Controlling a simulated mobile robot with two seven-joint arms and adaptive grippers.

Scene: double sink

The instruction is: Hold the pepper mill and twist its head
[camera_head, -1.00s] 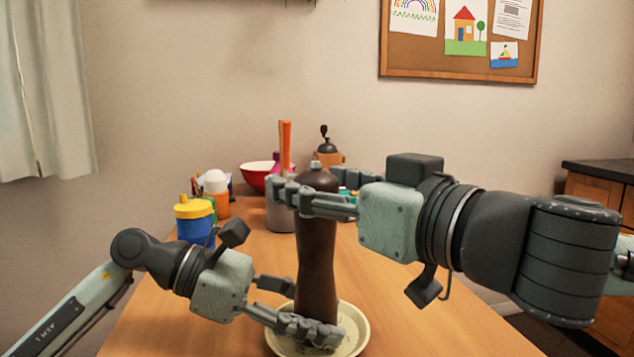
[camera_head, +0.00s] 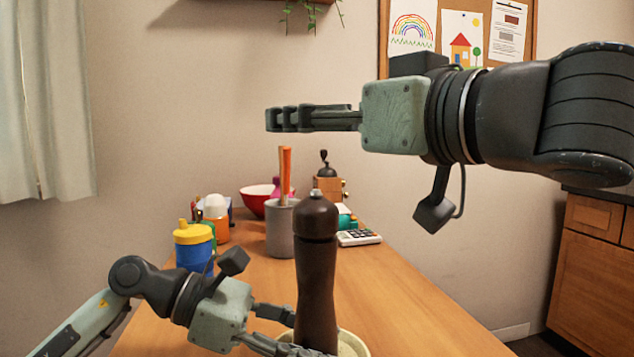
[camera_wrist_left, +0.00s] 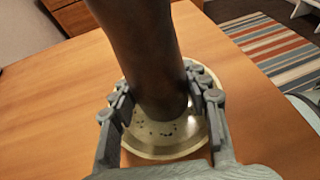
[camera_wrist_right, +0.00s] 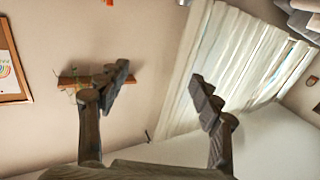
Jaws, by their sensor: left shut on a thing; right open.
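The dark brown pepper mill (camera_head: 317,270) stands upright on a pale plate (camera_head: 352,345) in the head view. Its round head (camera_head: 316,217) has a small metal knob on top and is free of any gripper. My left gripper (camera_head: 290,335) is shut on the mill's lower body. In the left wrist view the mill (camera_wrist_left: 146,60) rises between the fingers, and dark specks lie on the plate (camera_wrist_left: 155,150). My right gripper (camera_head: 272,119) is raised above and apart from the mill. In the right wrist view its fingers (camera_wrist_right: 160,95) are spread and empty.
Behind the mill stand a grey utensil holder (camera_head: 280,232), a red bowl (camera_head: 254,197), a coffee grinder (camera_head: 328,180), a calculator (camera_head: 358,237) and a blue and yellow cup (camera_head: 195,246). The table's right side (camera_head: 400,310) is clear.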

